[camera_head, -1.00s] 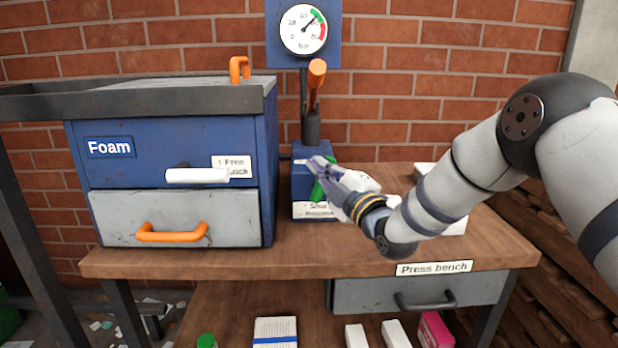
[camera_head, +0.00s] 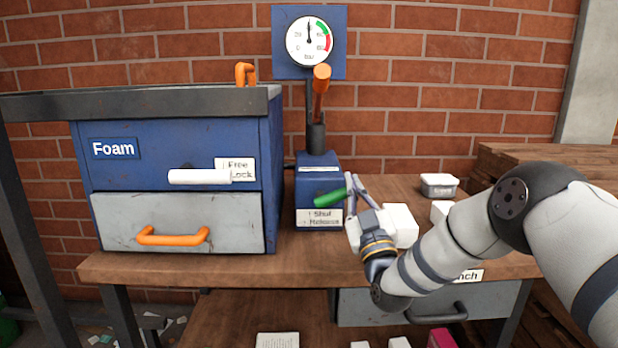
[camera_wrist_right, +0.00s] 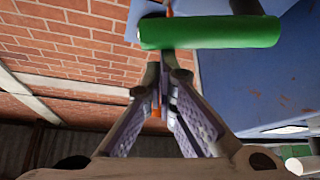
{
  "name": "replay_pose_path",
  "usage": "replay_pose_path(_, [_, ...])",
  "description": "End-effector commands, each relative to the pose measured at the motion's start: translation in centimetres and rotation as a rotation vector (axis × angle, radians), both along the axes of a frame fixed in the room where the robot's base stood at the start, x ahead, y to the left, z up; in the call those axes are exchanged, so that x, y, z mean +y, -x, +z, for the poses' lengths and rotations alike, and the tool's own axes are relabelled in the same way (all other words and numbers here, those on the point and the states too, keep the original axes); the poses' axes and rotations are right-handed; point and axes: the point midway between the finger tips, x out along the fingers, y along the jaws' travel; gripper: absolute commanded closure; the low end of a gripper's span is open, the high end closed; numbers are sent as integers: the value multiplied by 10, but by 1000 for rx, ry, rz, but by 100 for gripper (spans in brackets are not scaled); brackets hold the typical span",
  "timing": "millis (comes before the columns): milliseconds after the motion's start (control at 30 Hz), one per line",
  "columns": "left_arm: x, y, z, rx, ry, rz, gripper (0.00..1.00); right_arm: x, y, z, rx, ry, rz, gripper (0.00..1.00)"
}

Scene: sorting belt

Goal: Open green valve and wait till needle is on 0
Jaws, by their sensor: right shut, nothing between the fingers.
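The green valve (camera_head: 329,198) is a short green lever on the front of a blue pump block (camera_head: 322,171). It lies nearly level, its right end slightly higher, above a label (camera_head: 320,219) reading "Shut" and "Release". The round gauge (camera_head: 310,41) is above; its needle points about straight up, left of the green band, not at 0. My right gripper (camera_head: 351,181) is shut and empty, its fingertips close to the lever's right end; I cannot tell if they touch. In the right wrist view the green lever (camera_wrist_right: 210,33) crosses just beyond the fingertips. My left gripper is not in view.
An orange-topped pump handle (camera_head: 321,80) stands on the block. The blue "Foam" press (camera_head: 180,150) with a white lever (camera_head: 200,176) and orange drawer handle (camera_head: 172,236) is at left. White boxes (camera_head: 401,224) and a small tin (camera_head: 439,186) are on the bench to the right.

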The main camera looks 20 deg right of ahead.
Motion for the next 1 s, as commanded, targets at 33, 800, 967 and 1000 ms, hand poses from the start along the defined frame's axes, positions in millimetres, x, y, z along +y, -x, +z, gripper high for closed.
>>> replay_pose_path(33, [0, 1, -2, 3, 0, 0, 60, -1, 0, -4, -3, -20, -1, 100])
replay_pose_path(800, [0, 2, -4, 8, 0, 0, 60, -5, 1, -7, -28, -100, -1, 100])
replay_pose_path(967, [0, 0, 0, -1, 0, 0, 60, -5, 0, 2, -31, -99, -1, 100])
replay_pose_path(1000, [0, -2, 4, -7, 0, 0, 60, -5, 0, 10, -34, -99, 0, 100])
